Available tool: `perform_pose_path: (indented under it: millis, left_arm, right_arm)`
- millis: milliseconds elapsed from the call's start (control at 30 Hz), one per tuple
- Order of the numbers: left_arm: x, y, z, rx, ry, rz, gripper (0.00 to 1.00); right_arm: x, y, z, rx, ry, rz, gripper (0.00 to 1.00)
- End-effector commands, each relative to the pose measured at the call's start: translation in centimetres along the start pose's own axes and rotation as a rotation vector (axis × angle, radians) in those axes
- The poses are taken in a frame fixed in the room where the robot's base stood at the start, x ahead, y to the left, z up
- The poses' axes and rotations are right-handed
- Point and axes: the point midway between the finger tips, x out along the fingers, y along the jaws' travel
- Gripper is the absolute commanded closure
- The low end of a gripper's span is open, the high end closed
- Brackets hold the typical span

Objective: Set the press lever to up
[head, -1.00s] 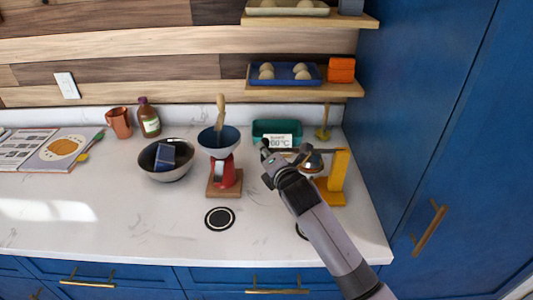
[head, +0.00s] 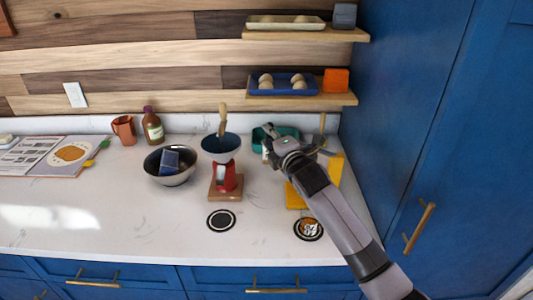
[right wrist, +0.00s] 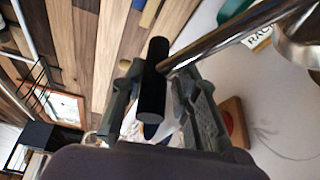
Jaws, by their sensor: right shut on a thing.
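The yellow press (head: 335,170) stands at the right end of the counter, partly hidden behind my right arm. Its lever ends in a black cylindrical grip (right wrist: 154,90) on a shiny metal rod (right wrist: 225,35), seen in the right wrist view. My right gripper (head: 268,138) is over the counter in front of the green bin, shut on the black grip; the grip lies between its two fingers in the right wrist view (right wrist: 160,85). The lever's angle is hidden by the gripper in the head view. My left gripper is not in view.
A red scale (head: 226,178) with a dark bowl (head: 221,145) stands left of the gripper. A blue cabinet (head: 430,120) borders the right. The counter's front left is clear.

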Motion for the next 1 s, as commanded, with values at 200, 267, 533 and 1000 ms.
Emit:
perform_pose_path:
  millis: [200,267,533,1000]
  left_arm:
    - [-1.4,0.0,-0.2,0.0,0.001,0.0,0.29]
    - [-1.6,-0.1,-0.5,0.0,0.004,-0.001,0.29]
    - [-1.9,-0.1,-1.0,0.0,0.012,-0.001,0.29]
    - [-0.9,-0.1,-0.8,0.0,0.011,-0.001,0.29]
  right_arm:
    - [-1.0,4.3,3.0,0.18,-0.004,0.09,1.0]
    - [-1.4,5.1,3.8,0.233,-0.004,0.113,1.0]
    - [-3.1,8.0,7.8,0.47,-0.003,0.212,1.0]
    - [-6.4,10.0,15.6,0.857,-0.002,0.371,1.0]
